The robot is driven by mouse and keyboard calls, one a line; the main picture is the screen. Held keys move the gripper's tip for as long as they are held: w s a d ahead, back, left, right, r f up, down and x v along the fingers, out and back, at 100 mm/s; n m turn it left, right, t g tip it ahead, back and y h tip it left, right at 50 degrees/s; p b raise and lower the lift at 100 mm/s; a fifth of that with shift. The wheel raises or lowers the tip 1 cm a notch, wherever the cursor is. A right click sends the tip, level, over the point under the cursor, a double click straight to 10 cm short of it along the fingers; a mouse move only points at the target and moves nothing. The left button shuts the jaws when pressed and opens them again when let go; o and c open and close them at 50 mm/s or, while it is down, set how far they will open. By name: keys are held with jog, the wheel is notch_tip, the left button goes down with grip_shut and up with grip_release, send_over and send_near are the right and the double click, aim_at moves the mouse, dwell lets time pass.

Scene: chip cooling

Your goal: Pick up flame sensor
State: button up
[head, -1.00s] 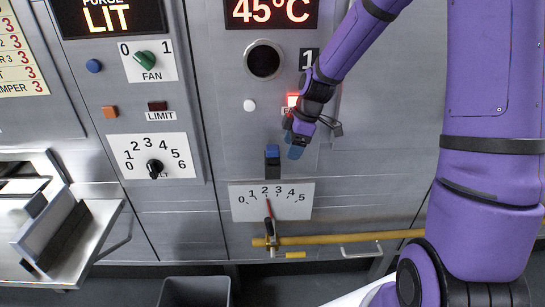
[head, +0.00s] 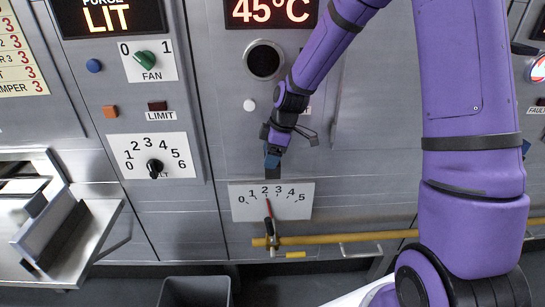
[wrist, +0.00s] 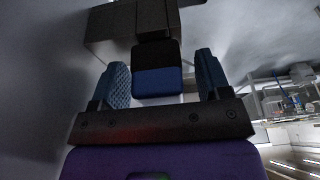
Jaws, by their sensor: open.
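The flame sensor, a dark block with a blue end, sits on the panel just above the 0–5 dial. In the wrist view the sensor (wrist: 156,82) shows its blue band between my two blue finger pads, with a gap on each side. In the head view my gripper (head: 272,159) is at the sensor's blue end and hides it, while its dark lower part (head: 272,173) shows below. My gripper is open around or just short of the blue end; I cannot tell how deep the fingers reach.
Below is the 0–5 dial plate (head: 294,210) with a red pointer, then a yellow pipe (head: 345,238) with a valve handle. A round dark port (head: 264,61) is above. A grey bin (head: 196,292) stands at the bottom, and an open drawer (head: 75,245) juts out at left.

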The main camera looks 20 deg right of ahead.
jog(key=c, duration=1)
jog(key=shift+r, duration=0.1)
jog(key=shift+c, duration=0.2)
